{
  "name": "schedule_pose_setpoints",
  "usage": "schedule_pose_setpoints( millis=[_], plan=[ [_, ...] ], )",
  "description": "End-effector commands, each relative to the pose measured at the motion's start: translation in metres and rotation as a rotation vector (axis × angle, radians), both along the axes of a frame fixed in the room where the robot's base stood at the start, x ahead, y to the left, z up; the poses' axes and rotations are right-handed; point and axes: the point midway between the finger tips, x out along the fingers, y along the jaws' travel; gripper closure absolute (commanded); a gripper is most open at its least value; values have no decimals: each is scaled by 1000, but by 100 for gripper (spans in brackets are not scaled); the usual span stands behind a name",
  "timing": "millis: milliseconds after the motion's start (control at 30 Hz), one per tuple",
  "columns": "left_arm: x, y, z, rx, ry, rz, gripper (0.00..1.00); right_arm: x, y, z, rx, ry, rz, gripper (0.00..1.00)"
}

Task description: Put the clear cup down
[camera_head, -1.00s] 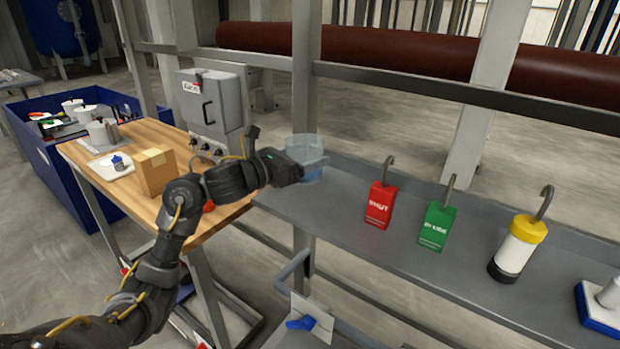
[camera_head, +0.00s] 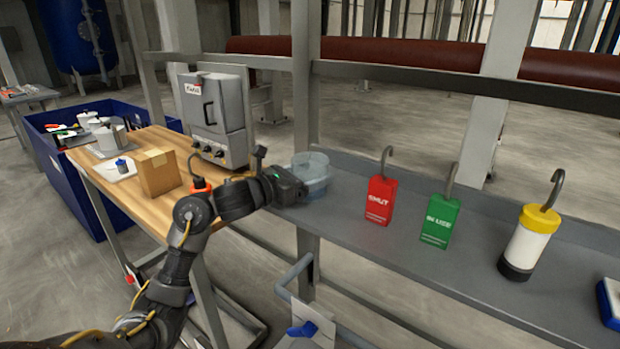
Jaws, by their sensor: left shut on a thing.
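The clear cup (camera_head: 314,170) is a see-through, bluish cup at the left end of the grey metal shelf (camera_head: 375,240). My left gripper (camera_head: 298,188) is shut on the cup from its left side, and the cup looks upright. The gripper and wrist hide part of the cup's lower left. I cannot tell whether the cup's base touches the shelf. My right gripper is not in view.
A red SHUT tag (camera_head: 380,200), a green IN USE tag (camera_head: 440,220) and a yellow-topped white cylinder (camera_head: 527,243) stand on the shelf to the right. Shelf is clear between cup and red tag.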

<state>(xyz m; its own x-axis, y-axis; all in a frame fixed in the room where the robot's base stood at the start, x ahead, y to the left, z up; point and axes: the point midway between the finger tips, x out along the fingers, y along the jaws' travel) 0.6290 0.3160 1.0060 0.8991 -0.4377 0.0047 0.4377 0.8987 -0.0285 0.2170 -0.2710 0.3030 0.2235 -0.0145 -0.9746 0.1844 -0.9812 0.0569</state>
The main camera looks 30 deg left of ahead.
Motion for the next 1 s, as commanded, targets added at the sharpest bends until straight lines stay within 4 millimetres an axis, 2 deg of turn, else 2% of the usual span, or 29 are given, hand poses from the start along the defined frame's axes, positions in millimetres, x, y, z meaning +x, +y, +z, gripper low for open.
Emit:
schedule_pose_setpoints(
  millis=[33, 100, 167, 200, 367, 733, 867, 1000],
  plan=[
    [0, 0, 0, 0, 0, 1, 47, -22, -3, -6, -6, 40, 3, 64],
    [1, -1, 0, 0, 1, -1, 47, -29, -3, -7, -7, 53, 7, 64],
    [1, -1, 0, 0, 3, -1, 47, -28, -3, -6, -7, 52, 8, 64],
    [1, -1, 0, 1, 5, -2, 22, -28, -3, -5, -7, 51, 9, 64],
    [1, -1, 2, 0, 3, -1, 2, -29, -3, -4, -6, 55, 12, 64],
    [-5, 3, 4, 3, -1, 0, 2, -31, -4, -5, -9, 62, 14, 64],
    [-23, 12, 2, 8, 0, 1, 2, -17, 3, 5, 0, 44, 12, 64],
    [-51, 25, 1, 8, 0, 2, 2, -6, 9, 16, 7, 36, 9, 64]
  ],
)
